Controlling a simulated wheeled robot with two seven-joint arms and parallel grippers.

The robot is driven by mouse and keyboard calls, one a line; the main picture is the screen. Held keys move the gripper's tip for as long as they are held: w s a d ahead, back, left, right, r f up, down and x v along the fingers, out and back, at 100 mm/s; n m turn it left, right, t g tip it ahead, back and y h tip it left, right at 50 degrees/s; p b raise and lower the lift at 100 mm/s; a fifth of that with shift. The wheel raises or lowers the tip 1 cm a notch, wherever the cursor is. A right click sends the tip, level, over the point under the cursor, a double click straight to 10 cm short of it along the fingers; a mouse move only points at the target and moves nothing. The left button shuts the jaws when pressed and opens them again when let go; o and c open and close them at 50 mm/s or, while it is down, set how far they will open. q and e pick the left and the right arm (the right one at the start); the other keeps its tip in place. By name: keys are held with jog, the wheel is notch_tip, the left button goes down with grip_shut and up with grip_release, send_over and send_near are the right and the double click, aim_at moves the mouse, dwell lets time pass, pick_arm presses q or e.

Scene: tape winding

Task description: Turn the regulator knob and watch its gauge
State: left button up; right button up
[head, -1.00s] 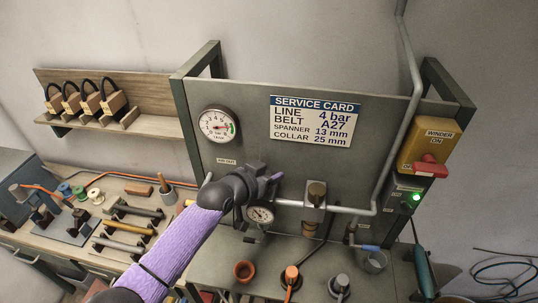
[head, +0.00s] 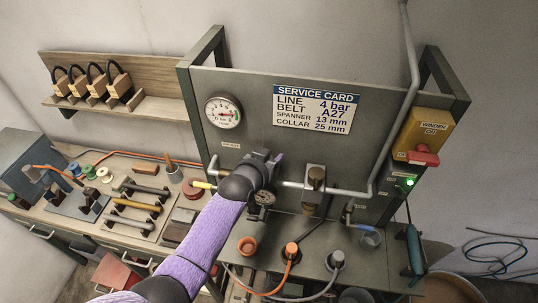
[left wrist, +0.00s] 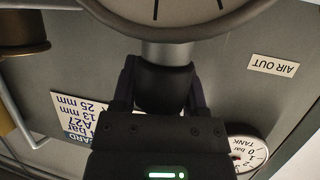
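My left gripper (head: 272,162) is at the pipe on the grey panel and hides the regulator knob in the head view. In the left wrist view the dark round knob (left wrist: 163,88) sits between the two fingers of this gripper (left wrist: 162,95), which appear shut on it. The regulator gauge (head: 264,198) is just below the gripper in the head view, partly covered by my arm; its reading is too small to tell. Part of its pale face and rim (left wrist: 165,20) shows at the top of the left wrist view, cut off by the edge. My right gripper is not in view.
The larger tank gauge (head: 223,111) and service card (head: 314,108), reading LINE 4 bar, are above on the panel. The yellow winder switch (head: 422,136) is farther right. Orange cups and hoses lie below.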

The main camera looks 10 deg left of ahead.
pick_arm(q)
jog(key=shift+o, duration=0.9)
jog(key=p+v, duration=0.1)
jog(key=v, duration=0.9)
dwell(0.8)
